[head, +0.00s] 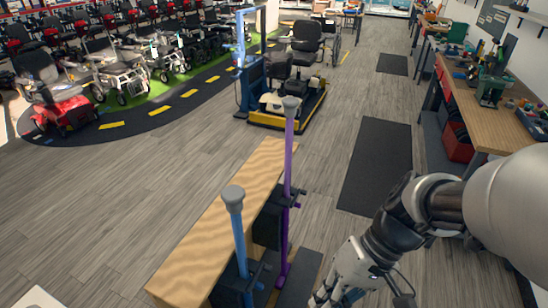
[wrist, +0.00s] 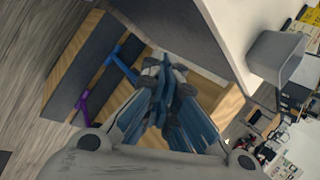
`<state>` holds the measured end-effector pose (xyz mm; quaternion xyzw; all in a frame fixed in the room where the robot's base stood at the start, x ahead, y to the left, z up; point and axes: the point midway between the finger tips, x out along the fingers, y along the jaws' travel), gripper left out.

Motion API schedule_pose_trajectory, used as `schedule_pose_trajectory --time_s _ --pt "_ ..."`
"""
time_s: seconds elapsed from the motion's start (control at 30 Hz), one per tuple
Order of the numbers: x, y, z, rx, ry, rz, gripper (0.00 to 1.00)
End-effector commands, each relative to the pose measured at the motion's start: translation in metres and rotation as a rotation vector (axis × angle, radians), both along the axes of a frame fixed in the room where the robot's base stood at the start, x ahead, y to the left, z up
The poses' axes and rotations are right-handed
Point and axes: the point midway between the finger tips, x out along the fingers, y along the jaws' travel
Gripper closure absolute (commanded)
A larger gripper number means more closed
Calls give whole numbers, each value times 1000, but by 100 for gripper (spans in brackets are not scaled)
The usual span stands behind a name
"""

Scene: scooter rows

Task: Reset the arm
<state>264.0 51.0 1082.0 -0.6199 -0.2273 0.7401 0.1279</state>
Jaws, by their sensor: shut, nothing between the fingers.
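My arm (head: 415,210) reaches in from the right edge of the head view and bends down toward the bottom. My gripper is partly cut off at the bottom of that view. In the wrist view my gripper (wrist: 162,75) shows with its fingers together and nothing between them. Beyond it are a wooden bench-like stand (wrist: 218,95), a blue post (wrist: 122,66) and a purple post (wrist: 84,103). The gripper's distance from them is hard to judge.
In the head view, the wooden stand (head: 215,225) carries a purple post (head: 287,190) and a blue post (head: 240,240). A workbench (head: 490,115) lines the right. Scooters (head: 55,95) stand at the left, and a yellow-edged platform (head: 290,108) stands behind. Grey floor (head: 110,200) is clear at left.

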Motion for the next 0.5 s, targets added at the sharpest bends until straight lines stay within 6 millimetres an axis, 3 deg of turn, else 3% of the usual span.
schedule_pose_trajectory --time_s 0.2,0.5 --pt "-16 -22 36 -277 -220 -62 100" --pt "-23 -46 76 -458 -514 -211 100"
